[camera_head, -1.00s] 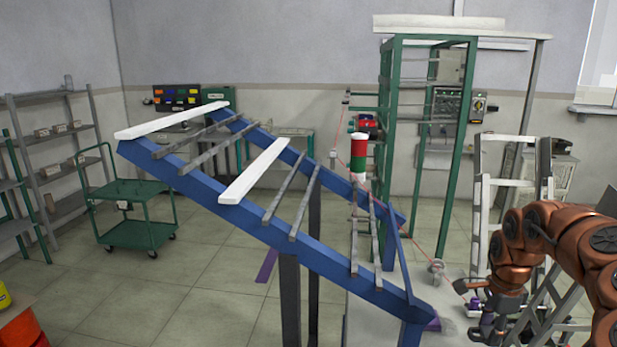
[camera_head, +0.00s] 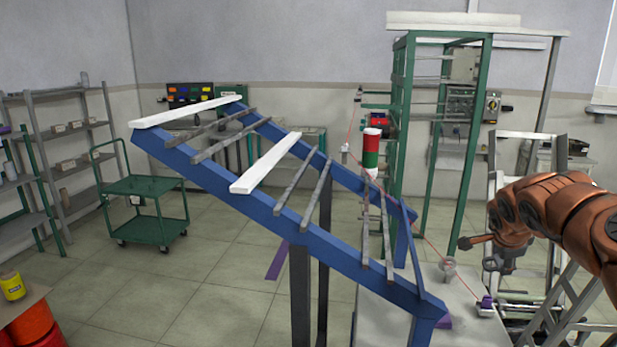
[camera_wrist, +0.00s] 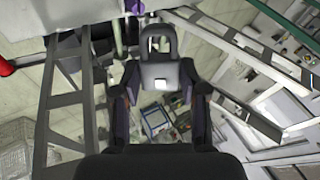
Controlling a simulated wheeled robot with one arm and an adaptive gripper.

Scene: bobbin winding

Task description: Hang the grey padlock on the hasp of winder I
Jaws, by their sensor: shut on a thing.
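The grey padlock (camera_wrist: 158,75) is between the fingers of my gripper (camera_wrist: 160,98) in the wrist view, its shackle pointing up in the picture. My gripper is shut on the padlock's body. A small purple piece (camera_head: 487,301) is on the bench, below my arm's end. I cannot pick out the hasp or a label for winder I.
A blue sloped frame (camera_head: 330,250) with bars fills the middle. A grey ladder-like frame (camera_head: 492,165) is near my arm. A green cart (camera_head: 145,215) stands on open floor at the left.

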